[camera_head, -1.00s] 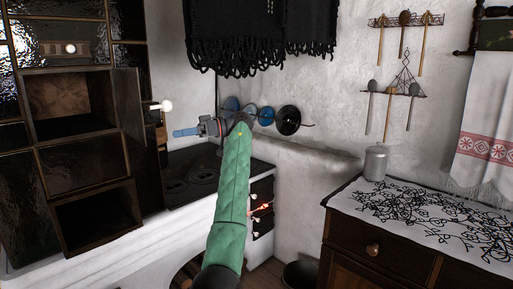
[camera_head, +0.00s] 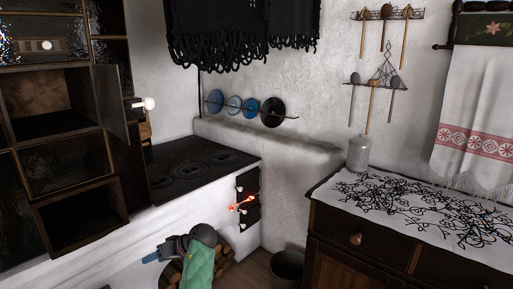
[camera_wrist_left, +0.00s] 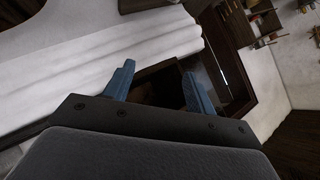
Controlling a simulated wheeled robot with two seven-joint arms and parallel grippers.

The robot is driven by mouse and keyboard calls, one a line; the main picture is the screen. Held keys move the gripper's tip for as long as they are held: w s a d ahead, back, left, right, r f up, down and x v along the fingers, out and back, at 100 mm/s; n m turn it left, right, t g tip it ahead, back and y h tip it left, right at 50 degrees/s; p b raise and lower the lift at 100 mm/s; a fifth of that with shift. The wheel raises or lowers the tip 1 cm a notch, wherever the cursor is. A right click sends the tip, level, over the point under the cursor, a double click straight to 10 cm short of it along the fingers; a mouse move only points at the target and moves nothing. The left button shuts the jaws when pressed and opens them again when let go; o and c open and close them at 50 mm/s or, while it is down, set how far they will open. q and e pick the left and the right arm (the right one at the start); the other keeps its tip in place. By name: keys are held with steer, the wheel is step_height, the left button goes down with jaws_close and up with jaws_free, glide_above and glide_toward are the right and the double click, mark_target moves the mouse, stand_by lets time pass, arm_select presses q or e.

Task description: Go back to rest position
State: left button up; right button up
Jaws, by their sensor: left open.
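My left gripper (camera_head: 151,257) is low in front of the white stove base, with its blue fingers pointing left in the head view. Part of my green-sleeved arm shows behind it at the bottom edge. In the left wrist view its two blue fingers (camera_wrist_left: 159,82) stand apart with nothing between them. It holds nothing and appears apart from the stove (camera_head: 195,168). My right gripper is in neither view.
Firewood (camera_head: 172,273) lies in a recess behind my left gripper. The stove's small doors (camera_head: 247,199) show a red glow. An open-doored dark cabinet (camera_head: 72,170) is at left, a dresser (camera_head: 358,268) at right, and a bucket (camera_head: 287,267) on the floor between.

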arm_select(q)
steer(key=s+d+f+m+t+h+p, duration=0.1)
steer(key=s+d+f+m+h, duration=0.25)
steer(key=s+f, duration=0.6)
steer(key=s+d+f+m+t+h+p, duration=0.1)
steer(key=s+d+f+m+h, duration=0.25)
steer(key=s+f, duration=0.65)
steer(key=s+d+r+m+h, duration=0.1)
steer(key=s+d, duration=0.3)
steer(key=s, duration=0.4)
steer(key=s+d+r+m+h, duration=0.1)
steer(key=s+d+h, duration=0.2)
steer(key=s, duration=0.6)
steer(key=s+d+r+m+h, duration=0.2)
steer(key=s+d, duration=0.2)
steer(key=s, duration=0.5)
steer(key=shift+d+g+p, duration=0.3)
steer(key=shift+p, duration=0.1)
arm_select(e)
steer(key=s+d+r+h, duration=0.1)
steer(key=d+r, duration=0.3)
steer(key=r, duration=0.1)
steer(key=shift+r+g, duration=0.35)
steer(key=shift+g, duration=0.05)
arm_select(q)
steer(key=shift+c, duration=0.5)
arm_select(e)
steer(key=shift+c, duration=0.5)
